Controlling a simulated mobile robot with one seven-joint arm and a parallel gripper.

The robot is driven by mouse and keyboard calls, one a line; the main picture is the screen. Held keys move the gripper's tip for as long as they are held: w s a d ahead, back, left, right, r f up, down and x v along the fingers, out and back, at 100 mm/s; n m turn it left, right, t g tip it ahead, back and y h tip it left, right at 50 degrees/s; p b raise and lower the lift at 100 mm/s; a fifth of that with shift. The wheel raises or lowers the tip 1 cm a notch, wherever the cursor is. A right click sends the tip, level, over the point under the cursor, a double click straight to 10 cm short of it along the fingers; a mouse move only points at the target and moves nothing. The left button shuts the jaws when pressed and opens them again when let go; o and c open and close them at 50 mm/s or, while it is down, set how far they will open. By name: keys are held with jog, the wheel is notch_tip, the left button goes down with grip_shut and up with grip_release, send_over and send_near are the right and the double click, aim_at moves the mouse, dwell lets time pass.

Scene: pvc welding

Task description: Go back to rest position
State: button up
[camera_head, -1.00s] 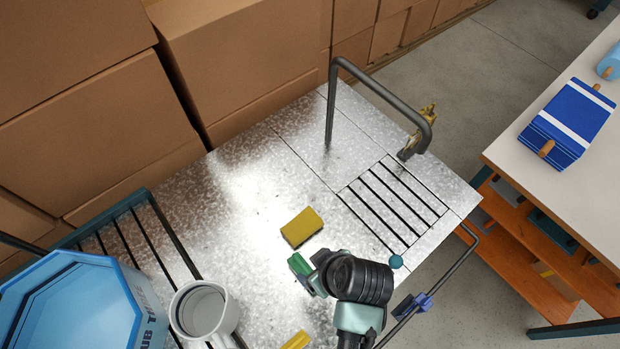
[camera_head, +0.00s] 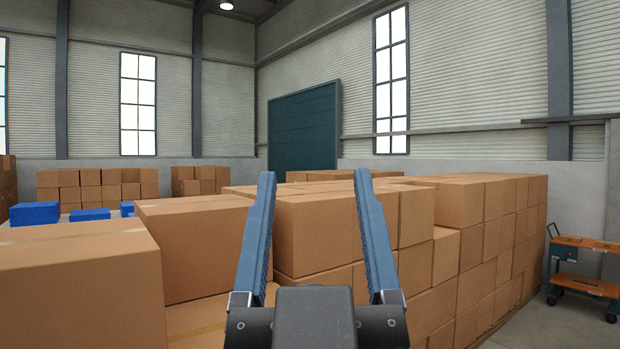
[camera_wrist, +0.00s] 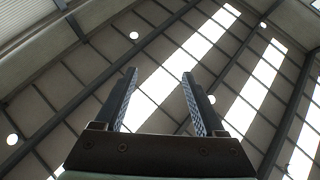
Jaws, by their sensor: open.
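My gripper (camera_head: 316,185) stands upright in the middle of the head view, its two blue-grey fingers spread apart with nothing between them. Stacked cardboard boxes show behind it. In the wrist view my gripper (camera_wrist: 160,80) is also open and empty, with its fingers pointing up at the roof. The metal worktable, the yellow block and the grey cup are out of view now.
Large cardboard boxes (camera_head: 80,290) fill the left front, and a long stack of boxes (camera_head: 490,225) runs to the right. An orange-shelved cart (camera_head: 585,265) stands at the far right on open floor. Blue boxes (camera_head: 35,214) lie at the back left.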

jog(key=shift+s+a+r+t+b, duration=0.1)
jog(key=shift+s+r+t+b, duration=0.2)
jog(key=shift+s, duration=0.2)
jog(key=shift+s+a+r+t+b, duration=0.15)
jog(key=shift+s+b, duration=0.1)
jog(key=shift+s, duration=0.25)
jog(key=shift+s+d+r+t+b, duration=0.1)
jog(key=shift+s+r+t+b, duration=0.2)
jog(key=shift+s, duration=0.2)
